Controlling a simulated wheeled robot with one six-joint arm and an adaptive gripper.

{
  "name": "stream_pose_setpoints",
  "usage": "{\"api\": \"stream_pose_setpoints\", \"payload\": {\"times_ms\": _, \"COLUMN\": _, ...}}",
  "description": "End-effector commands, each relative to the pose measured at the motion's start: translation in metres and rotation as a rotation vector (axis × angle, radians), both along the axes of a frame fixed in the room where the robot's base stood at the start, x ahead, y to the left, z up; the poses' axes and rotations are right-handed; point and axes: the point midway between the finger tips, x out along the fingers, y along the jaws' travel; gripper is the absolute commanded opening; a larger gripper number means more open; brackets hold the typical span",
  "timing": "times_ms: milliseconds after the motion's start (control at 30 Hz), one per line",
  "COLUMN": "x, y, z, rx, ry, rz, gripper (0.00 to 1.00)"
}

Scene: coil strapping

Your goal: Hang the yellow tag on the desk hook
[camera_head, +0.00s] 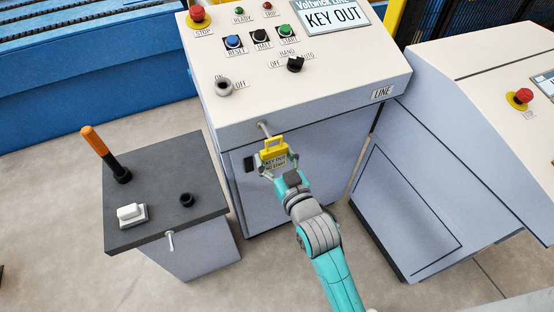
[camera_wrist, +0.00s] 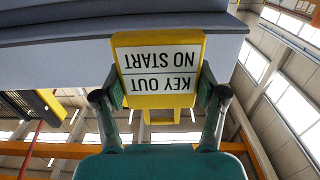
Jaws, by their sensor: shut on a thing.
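The yellow tag (camera_head: 273,153) is upright in front of the light grey LINE desk (camera_head: 300,105), below its top edge. Its loop points up and its white label reads KEY OUT NO START. My gripper (camera_head: 278,166) is shut on the tag's sides. In the wrist view the tag (camera_wrist: 160,70) appears upside down between the two fingers. A short metal desk hook (camera_head: 264,127) sticks out of the desk front, just above and left of the loop. I cannot tell whether the loop touches it. The hook cannot be made out in the wrist view.
A dark-topped pedestal (camera_head: 160,185) stands at left with an orange-handled lever (camera_head: 98,145), a white switch (camera_head: 131,213) and its own metal peg (camera_head: 171,240). Another desk (camera_head: 480,110) with a red button (camera_head: 521,98) stands at right. Floor is clear between pedestal and arm.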

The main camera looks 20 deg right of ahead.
Motion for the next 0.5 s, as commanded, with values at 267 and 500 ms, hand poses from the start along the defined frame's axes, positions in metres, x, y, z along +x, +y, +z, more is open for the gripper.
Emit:
{"api": "stream_pose_setpoints", "payload": {"times_ms": 267, "x": 0.015, "y": 0.0, "z": -0.001, "rx": 0.0, "ry": -0.001, "rz": 0.0, "gripper": 0.15}}
{"api": "stream_pose_setpoints", "payload": {"times_ms": 500, "x": 0.027, "y": 0.0, "z": -0.001, "rx": 0.0, "ry": -0.001, "rz": 0.0, "gripper": 0.15}}
